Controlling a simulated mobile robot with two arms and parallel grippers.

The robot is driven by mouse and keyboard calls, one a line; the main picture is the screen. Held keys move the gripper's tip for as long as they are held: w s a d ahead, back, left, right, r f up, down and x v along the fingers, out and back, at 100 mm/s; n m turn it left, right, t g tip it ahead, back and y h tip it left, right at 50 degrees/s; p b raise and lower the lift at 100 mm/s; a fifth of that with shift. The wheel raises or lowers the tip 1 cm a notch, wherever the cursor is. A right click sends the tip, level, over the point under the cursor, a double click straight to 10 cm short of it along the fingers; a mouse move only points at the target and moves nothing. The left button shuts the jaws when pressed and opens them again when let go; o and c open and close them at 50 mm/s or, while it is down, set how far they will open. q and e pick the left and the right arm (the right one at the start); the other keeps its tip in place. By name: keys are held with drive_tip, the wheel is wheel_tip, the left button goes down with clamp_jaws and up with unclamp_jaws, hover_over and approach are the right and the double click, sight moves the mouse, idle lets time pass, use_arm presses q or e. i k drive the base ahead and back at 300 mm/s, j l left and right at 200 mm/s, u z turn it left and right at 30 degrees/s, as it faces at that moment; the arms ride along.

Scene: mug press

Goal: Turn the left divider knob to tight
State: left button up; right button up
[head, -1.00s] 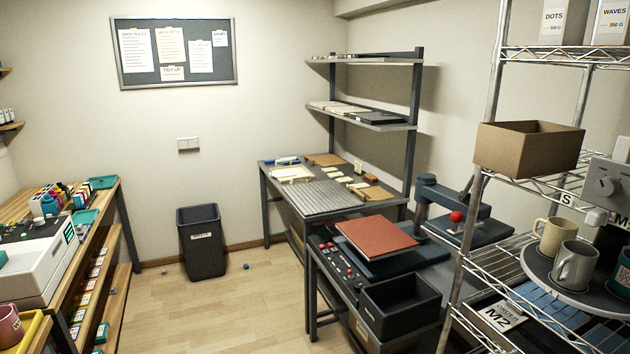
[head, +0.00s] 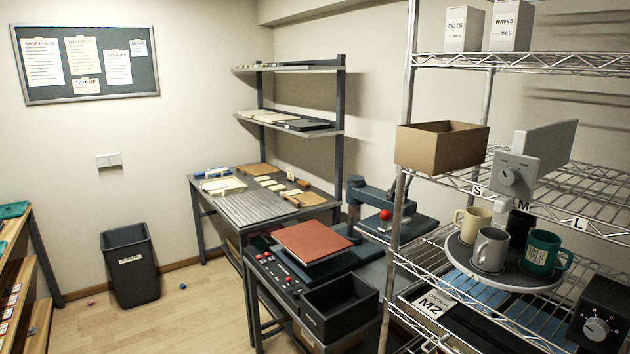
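A light grey divider panel (head: 546,151) stands on the middle level of the wire rack at the right, between the S and M labels. A grey plate on its front end carries a round grey knob (head: 510,177). The marks around the knob are too small to read, so its setting cannot be told. No second divider shows. Neither of my grippers is in view.
A cardboard box (head: 441,147) sits left of the divider. Below, a round tray (head: 462,262) holds several mugs. A black box with a lettered dial (head: 597,329) is at the lower right. Open floor (head: 185,310) lies at the left.

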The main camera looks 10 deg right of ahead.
sight(507, 177)
drive_tip(key=k+l+z, duration=0.1)
drive_tip(key=z, duration=1.1)
